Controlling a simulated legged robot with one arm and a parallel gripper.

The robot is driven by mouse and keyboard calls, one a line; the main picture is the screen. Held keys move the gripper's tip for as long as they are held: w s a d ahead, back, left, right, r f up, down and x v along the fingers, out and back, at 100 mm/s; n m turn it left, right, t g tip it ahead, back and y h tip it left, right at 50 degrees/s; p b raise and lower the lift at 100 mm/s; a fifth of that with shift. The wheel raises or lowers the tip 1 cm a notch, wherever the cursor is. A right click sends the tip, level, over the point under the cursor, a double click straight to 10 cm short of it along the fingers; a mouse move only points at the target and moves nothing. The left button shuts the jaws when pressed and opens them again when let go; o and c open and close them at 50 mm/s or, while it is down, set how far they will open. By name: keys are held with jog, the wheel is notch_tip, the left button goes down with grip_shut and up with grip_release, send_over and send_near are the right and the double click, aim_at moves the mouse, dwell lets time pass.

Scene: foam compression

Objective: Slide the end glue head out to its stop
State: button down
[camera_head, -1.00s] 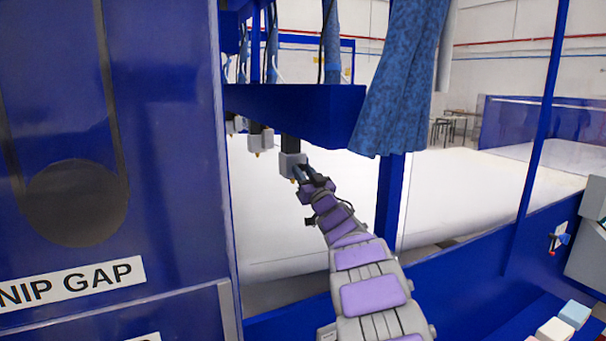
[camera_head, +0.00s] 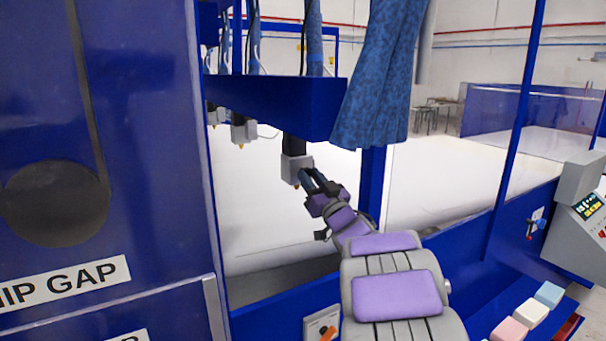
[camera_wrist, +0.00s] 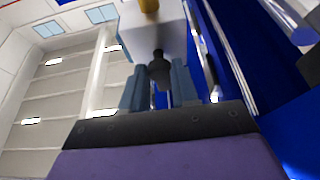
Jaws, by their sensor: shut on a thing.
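The end glue head (camera_head: 293,168) is a light grey block with a brass tip below and a black stem above. It hangs under the blue beam (camera_head: 270,108), at the beam's near right part. My gripper (camera_head: 306,175) reaches it from the lower right, with its fingers at the block's right side. In the wrist view my gripper (camera_wrist: 159,85) is shut on a small dark knob (camera_wrist: 159,66) that sticks out from the white-grey head (camera_wrist: 153,35). The brass tip (camera_wrist: 149,6) shows at the top edge of that view.
Other glue heads (camera_head: 243,130) hang farther left along the beam. A blue curtain (camera_head: 380,85) hangs to the right, beside a blue post (camera_head: 372,185). A blue cabinet (camera_head: 110,120) fills the left. White foam (camera_head: 260,205) lies below and behind.

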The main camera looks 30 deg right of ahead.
jog(key=shift+d+f, duration=0.1)
jog(key=c, duration=1.3)
grip_release()
jog(key=o, duration=0.3)
jog(key=shift+s, duration=0.45)
jog(key=shift+o, duration=0.6)
jog(key=shift+w, duration=0.3)
jog(key=b+v, duration=0.1)
jog(key=v, duration=1.6)
jog(key=shift+f+b, duration=0.15)
jog(key=shift+b, duration=0.15)
jog(key=shift+s, duration=0.15)
